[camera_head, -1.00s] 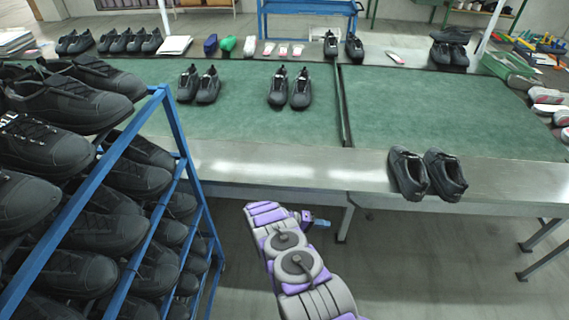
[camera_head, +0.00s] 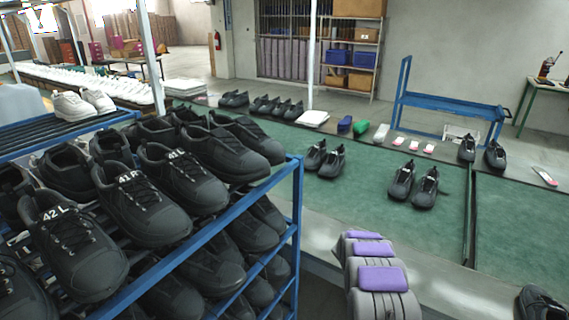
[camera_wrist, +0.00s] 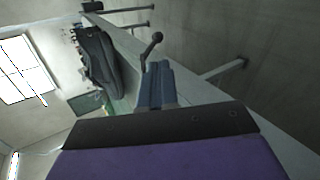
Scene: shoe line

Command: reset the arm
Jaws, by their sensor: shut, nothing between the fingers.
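My arm (camera_head: 375,275), grey with purple pads, shows at the bottom of the head view, in front of the table edge. My gripper is hidden in the head view. In the wrist view my gripper (camera_wrist: 156,85) shows as blue-grey fingers lying together, shut and empty. The wrist picture is turned on its side. A black shoe (camera_wrist: 97,60) is beyond and to the left of the fingers, apart from them.
A blue rack (camera_head: 297,220) full of black shoes stands at the left, close to my arm. The green-topped table (camera_head: 345,205) carries pairs of black shoes (camera_head: 413,187). A black shoe (camera_head: 540,303) sits at the lower right. A blue cart (camera_head: 450,102) stands behind.

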